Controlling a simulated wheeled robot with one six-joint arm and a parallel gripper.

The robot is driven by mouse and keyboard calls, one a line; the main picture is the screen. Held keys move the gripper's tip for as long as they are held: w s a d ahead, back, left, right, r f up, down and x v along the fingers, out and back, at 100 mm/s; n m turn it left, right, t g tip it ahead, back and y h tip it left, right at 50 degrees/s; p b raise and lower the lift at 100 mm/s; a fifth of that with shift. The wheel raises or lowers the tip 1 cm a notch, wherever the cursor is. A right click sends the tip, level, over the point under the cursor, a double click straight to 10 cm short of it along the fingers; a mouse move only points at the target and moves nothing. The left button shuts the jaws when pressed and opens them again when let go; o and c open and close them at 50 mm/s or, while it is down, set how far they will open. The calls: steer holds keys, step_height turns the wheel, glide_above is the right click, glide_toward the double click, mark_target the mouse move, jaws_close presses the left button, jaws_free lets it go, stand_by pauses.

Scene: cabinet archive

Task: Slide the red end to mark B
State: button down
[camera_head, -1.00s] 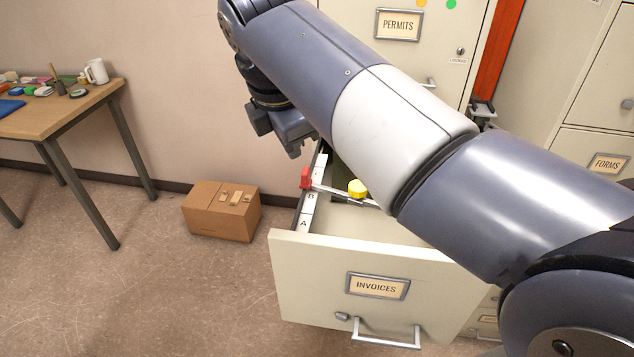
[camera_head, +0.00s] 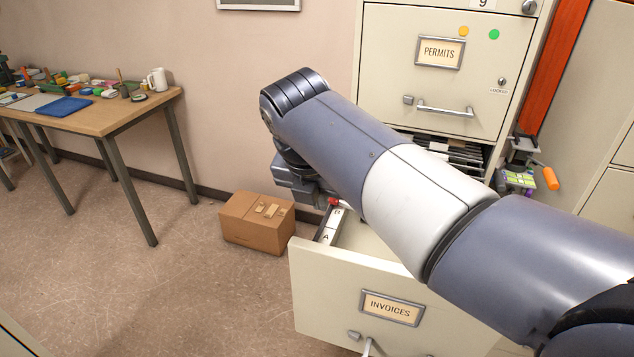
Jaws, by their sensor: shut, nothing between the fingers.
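The INVOICES drawer (camera_head: 310,295) stands pulled out below the PERMITS drawer. On its left side rail are white labels, A (camera_head: 327,236) nearer the front and B (camera_head: 337,213) farther back. The red end (camera_head: 333,202) shows as a small piece at the rail, just behind the B label and partly covering it. The rest of its bar is hidden behind my arm. My gripper (camera_head: 308,190) is shut and empty at the left of the drawer, close to the red end in the picture. Its fingertips are mostly hidden, so I cannot tell whether it touches.
A cardboard box (camera_head: 255,235) sits on the floor left of the drawer. A wooden table (camera_head: 115,118) with a mug and small items stands at the far left. The PERMITS drawer (camera_head: 480,90) is above. An orange-handled item (camera_head: 550,178) is at the right.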

steer(key=shift+x, duration=1.1)
steer(key=w, duration=0.1)
steer(key=w+d+p, duration=0.1)
steer(key=w, duration=0.1)
steer(key=shift+f, duration=0.15)
steer(key=shift+w+d, duration=0.2)
steer(key=shift+w, duration=0.25)
steer(key=shift+w+d+p, duration=0.2)
steer(key=shift+w+p, duration=0.35)
steer(key=shift+p, duration=0.35)
steer(key=shift+w, duration=0.2)
